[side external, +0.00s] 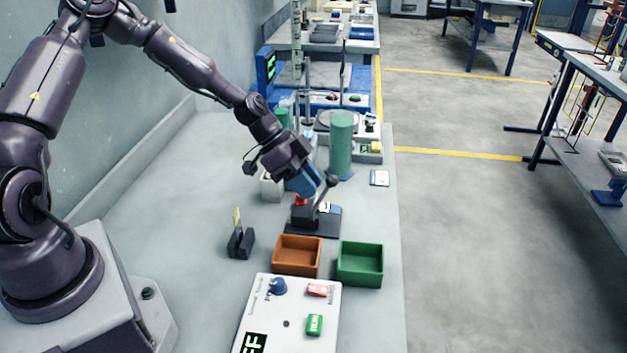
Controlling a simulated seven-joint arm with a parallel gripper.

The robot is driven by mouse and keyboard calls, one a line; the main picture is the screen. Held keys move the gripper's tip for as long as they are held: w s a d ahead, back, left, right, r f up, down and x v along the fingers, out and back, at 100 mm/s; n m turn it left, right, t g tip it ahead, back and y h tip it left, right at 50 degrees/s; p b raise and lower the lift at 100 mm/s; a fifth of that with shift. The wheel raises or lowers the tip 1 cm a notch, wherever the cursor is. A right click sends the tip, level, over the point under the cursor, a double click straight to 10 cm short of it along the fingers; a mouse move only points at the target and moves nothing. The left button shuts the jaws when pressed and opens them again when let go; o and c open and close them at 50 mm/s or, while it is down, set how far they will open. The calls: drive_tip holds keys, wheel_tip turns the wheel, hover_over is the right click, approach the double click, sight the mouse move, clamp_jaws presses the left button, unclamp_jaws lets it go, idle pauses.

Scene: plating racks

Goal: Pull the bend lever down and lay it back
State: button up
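The bend lever (322,192) is a thin rod with a dark round knob (331,180), rising at a tilt to the upper right from a small dark bending fixture (316,222) on the bench. The fixture carries a red part and a light block. My gripper (312,190) reaches down from the upper left to just beside the lever. A blue part shows at its end. The fingers are small and partly hidden, so I cannot tell whether they touch the lever or whether they are open or shut.
A brown tray (297,271) and a green tray (360,284) stand in front of the fixture, with a white control box (256,310) nearer. A dark slotted holder (240,243) is to the left. Green cylinders (341,140) stand behind. The bench (180,200) is clear at left.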

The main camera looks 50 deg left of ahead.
drive_tip(key=o, duration=0.4)
drive_tip(key=shift+w+r, duration=0.1)
drive_tip(key=shift+r, duration=0.1)
drive_tip(key=v, duration=1.2)
drive_tip(key=shift+a+r, duration=0.2)
drive_tip(key=shift+r, duration=0.1)
drive_tip(key=shift+c, duration=0.6)
